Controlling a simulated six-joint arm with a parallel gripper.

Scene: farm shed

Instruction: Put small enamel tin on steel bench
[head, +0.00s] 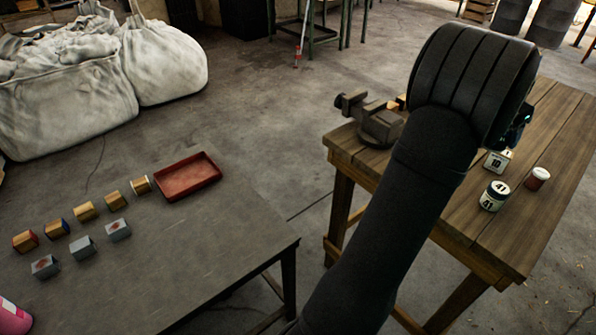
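Three small containers stand on the wooden workbench at right: a white round tin marked 41 (495,196) with a dark band, a white tin marked 10 (497,162) partly behind my arm, and a small red-brown jar with a pale lid (537,179). I cannot tell for sure which is the small enamel tin. The grey steel bench (190,260) is at lower left. My arm reaches up over the workbench. Only a dark sliver of what may be my gripper (520,128) shows beside the arm's end; its fingers are hidden.
On the steel bench are a red tray (187,177), several wooden and grey blocks (84,211) and a pink object (12,315) at the edge. Its right front part is clear. A vise (377,122) sits on the wooden workbench (560,130). A floor gap separates the benches.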

